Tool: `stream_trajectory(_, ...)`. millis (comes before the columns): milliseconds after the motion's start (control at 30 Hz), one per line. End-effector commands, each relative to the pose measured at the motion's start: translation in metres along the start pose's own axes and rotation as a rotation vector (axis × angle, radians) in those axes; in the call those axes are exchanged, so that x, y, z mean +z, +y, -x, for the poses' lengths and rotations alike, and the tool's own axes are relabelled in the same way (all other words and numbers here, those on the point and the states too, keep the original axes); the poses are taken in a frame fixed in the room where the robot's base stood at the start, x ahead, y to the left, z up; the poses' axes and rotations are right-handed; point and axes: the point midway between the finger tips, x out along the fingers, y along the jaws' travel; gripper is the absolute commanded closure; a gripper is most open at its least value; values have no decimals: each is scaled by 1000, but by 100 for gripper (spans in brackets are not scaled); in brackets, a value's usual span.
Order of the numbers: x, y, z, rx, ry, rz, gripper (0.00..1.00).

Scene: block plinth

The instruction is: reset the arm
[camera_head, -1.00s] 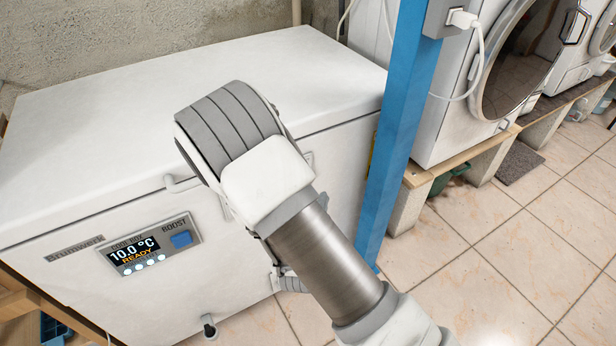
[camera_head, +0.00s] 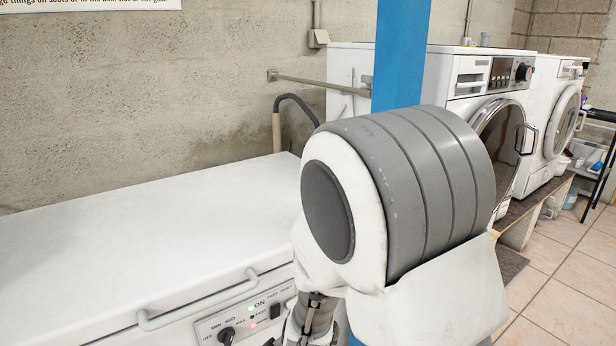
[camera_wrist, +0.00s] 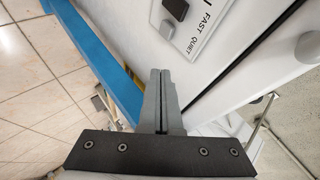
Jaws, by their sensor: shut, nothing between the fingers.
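My arm (camera_head: 435,190) fills the right middle of the head view, with a thick grey-banded joint and white links folded close to the camera. My gripper (camera_wrist: 161,75) shows in the wrist view. Its two grey fingers lie together with nothing between them. The fingers point toward the front of a white chest unit, below and beside its control panel; I cannot tell the exact gap. In the head view the fingertips are not clearly seen behind the arm.
The white chest (camera_head: 130,235) stands at left, lid down, with a front handle (camera_head: 198,298) and a panel with a knob (camera_head: 226,335). A blue post (camera_head: 400,55) rises behind my arm. Washing machines (camera_head: 478,85) stand on a ledge at right. Tiled floor (camera_head: 570,275) is open at right.

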Motion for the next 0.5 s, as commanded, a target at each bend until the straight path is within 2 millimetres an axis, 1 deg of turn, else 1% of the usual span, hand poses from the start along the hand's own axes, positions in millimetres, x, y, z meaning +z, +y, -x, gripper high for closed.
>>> stream_trajectory(33, -9, -9, 11, 0, -32, 17, 100)
stream_trajectory(100, -17, -16, 26, 6, -82, 62, 100)
stream_trajectory(267, -36, -27, 66, 10, -180, 186, 100)
stream_trajectory(367, -49, -28, 94, 10, -231, 280, 100)
stream_trajectory(500, -68, -24, 136, 16, -284, 421, 100)
